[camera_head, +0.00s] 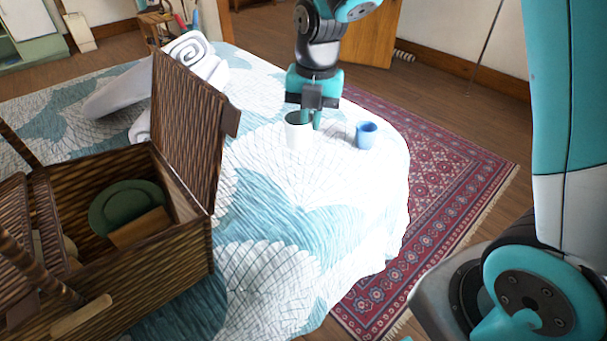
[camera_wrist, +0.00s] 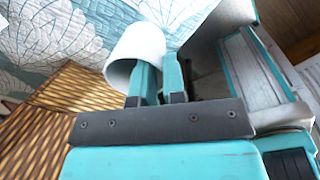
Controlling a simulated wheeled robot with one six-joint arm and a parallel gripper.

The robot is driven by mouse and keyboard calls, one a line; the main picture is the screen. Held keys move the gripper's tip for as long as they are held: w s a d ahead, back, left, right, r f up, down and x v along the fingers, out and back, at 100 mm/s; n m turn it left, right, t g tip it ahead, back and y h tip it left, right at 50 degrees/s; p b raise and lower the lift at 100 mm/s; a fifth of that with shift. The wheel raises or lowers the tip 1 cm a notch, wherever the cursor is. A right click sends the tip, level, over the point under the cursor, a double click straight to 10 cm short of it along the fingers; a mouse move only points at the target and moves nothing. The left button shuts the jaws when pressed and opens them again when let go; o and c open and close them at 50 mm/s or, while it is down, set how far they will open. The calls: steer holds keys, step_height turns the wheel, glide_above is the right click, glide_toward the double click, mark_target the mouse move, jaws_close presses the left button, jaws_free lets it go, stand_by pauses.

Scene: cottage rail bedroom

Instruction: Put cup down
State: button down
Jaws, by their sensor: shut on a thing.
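A white cup (camera_head: 297,131) is held at the end of my gripper (camera_head: 311,118), over the far part of the patterned cloth surface (camera_head: 290,200). In the wrist view the white cup (camera_wrist: 135,52) shows with one finger of my gripper (camera_wrist: 160,75) inside its mouth and the other outside, shut on its wall. The cup looks upright in the head view. I cannot tell whether its base touches the cloth. A blue cup (camera_head: 366,136) stands on the cloth to the right, apart from the white one.
An open wicker basket (camera_head: 185,258) with a green plate (camera_head: 126,206) inside fills the near left. Rolled white towels (camera_head: 187,62) lie behind its lid. A red rug (camera_head: 430,215) covers the floor at right. The cloth in front of the cups is clear.

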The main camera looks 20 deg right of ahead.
step_height(320, 180, down, 13)
steer(key=shift+r+b, duration=0.1)
steer(key=shift+b, duration=0.75)
steer(key=c, duration=1.2)
jaws_free()
step_height(320, 180, up, 11)
steer(key=p, duration=0.2)
steer(key=s+a+r+m+y, duration=0.1)
steer(key=s+a+r+m, duration=0.1)
steer(key=s+m, duration=0.5)
steer(key=s+a+r+m+y, duration=0.1)
steer(key=s+a+r+m, duration=0.2)
steer(key=s+m, duration=0.5)
steer(key=s+a+r+m+y, duration=0.1)
steer(key=s+a+r+m, duration=0.1)
steer(key=s+r+m, duration=0.2)
steer(key=s+m, duration=0.3)
steer(key=s, duration=0.1)
steer(key=shift+s+a+r+m+y, duration=0.25)
steer(key=shift+a+r+m+y, duration=0.05)
steer(key=shift+a+m, duration=0.1)
